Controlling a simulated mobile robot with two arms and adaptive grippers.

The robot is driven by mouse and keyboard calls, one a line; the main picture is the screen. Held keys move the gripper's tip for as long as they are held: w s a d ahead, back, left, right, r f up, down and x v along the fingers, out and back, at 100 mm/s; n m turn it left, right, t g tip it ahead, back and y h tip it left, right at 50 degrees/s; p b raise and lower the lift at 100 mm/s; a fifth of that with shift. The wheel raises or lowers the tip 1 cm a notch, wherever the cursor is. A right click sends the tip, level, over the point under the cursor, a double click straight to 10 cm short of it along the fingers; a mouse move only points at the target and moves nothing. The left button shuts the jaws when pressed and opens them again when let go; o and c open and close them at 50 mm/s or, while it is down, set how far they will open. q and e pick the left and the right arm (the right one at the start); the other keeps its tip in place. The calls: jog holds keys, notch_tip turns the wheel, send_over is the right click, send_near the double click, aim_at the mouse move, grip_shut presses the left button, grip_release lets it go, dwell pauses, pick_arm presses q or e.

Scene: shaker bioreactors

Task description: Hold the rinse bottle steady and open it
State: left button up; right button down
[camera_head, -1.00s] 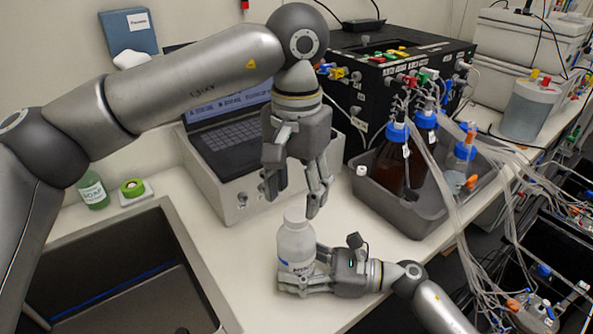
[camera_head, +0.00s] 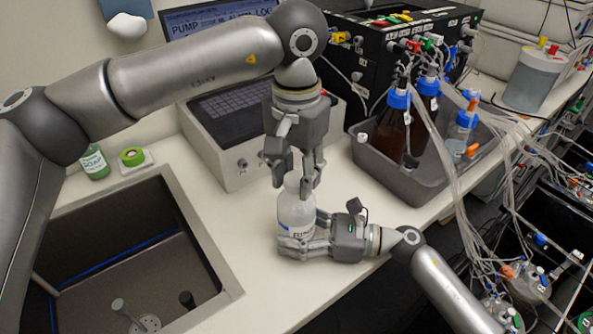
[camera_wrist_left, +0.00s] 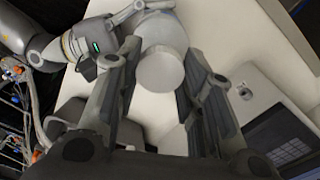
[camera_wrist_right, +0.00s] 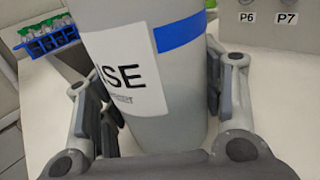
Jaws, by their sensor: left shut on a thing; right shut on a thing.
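The rinse bottle (camera_head: 296,213) is a white, translucent bottle standing upright on the bench, with a blue band and a label partly reading "SE" in the right wrist view (camera_wrist_right: 145,65). My right gripper (camera_head: 303,232) lies low, coming from the right, and is shut around the bottle's lower body. My left gripper (camera_head: 292,181) points down from above, its fingers on either side of the white round cap (camera_wrist_left: 161,69), shut on it. The cap is on the bottle; in the head view the fingers partly hide it.
A sink (camera_head: 215,262) is at the left front. A grey tray (camera_head: 400,186) with blue-capped bottles and tubing is at the right.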

pick_arm(q)
jog(key=n, duration=0.6)
jog(key=shift+n, duration=0.4)
jog(key=n, duration=0.6)
jog(key=shift+n, duration=0.4)
jog(key=n, duration=0.6)
jog(key=shift+n, duration=0.4)
jog(key=n, duration=1.4)
jog(key=shift+r, duration=0.1)
jog(key=n, duration=0.6)
jog(key=shift+n, duration=0.4)
jog(key=n, duration=0.7)
jog(key=shift+c, duration=0.2)
jog(key=n, duration=0.5)
jog(key=shift+n, duration=0.4)
